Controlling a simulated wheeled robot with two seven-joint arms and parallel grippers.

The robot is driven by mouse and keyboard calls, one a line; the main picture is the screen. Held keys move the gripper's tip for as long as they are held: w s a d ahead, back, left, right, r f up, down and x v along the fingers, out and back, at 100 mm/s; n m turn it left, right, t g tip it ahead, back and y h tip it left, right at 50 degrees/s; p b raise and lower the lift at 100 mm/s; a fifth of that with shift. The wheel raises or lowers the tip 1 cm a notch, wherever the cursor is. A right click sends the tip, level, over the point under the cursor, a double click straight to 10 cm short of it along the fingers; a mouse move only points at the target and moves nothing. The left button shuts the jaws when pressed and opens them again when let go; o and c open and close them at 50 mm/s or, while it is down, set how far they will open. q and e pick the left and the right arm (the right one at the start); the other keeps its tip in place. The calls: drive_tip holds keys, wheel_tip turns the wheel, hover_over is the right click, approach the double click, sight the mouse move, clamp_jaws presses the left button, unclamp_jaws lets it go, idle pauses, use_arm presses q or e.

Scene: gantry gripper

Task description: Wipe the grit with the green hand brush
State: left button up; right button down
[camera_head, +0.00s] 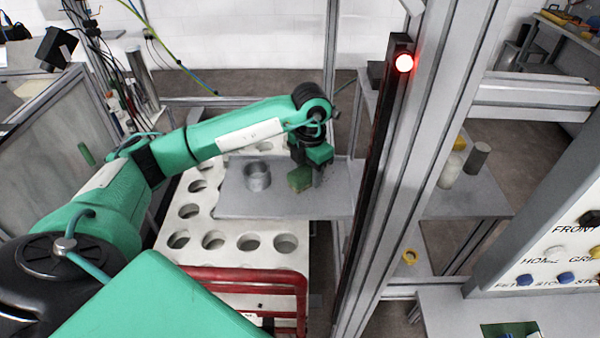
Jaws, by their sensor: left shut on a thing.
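My left gripper (315,172) is above the grey plate (245,203), pointing down from the end of my green left arm. It is shut on the green hand brush (299,179), a small green block low against the plate's surface. I cannot tell whether the bristles touch the plate. The grit is too small to make out, or hidden by the gripper and brush. My right gripper is not in view.
A white board with round holes (215,258) lies under and around the plate. A red-railed frame (262,283) is in front. A gantry post with a red lamp (404,63) rises at right.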

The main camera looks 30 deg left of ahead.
sight(331, 176)
use_arm(q)
drive_tip(key=shift+w+d+f+b, duration=0.1)
drive_tip(key=shift+w+d+b, duration=0.2)
drive_tip(key=shift+w+d, duration=0.55)
drive_tip(key=shift+w+d+f+b, duration=0.1)
drive_tip(key=shift+w+d+b, duration=0.25)
drive_tip(key=shift+d, duration=0.9)
drive_tip(key=shift+w+d+f+b, duration=0.1)
drive_tip(key=shift+w+d+b, duration=0.2)
drive_tip(key=shift+w+d, duration=0.55)
drive_tip(key=shift+w+a+r+b, duration=0.2)
drive_tip(key=shift+w+a+b, duration=0.15)
drive_tip(key=shift+w, duration=0.3)
drive_tip(key=shift+s+a, duration=0.2)
drive_tip(key=shift+a, duration=0.5)
drive_tip(key=shift+s+a, duration=0.6)
drive_tip(key=shift+a, duration=0.25)
drive_tip(key=shift+s+a+f+b, duration=0.1)
drive_tip(key=shift+s+a+b, duration=0.15)
drive_tip(key=shift+a+b, duration=0.25)
drive_tip(key=shift+s+a+b, duration=0.2)
drive_tip(key=shift+s+a, duration=0.35)
drive_tip(key=shift+a, duration=0.3)
drive_tip(key=shift+s+a+b, duration=0.2)
drive_tip(key=shift+s+a, duration=0.4)
drive_tip(key=shift+a, duration=0.3)
drive_tip(key=shift+s+a+b, duration=0.2)
drive_tip(key=shift+s+a, duration=0.35)
drive_tip(key=shift+a, duration=0.3)
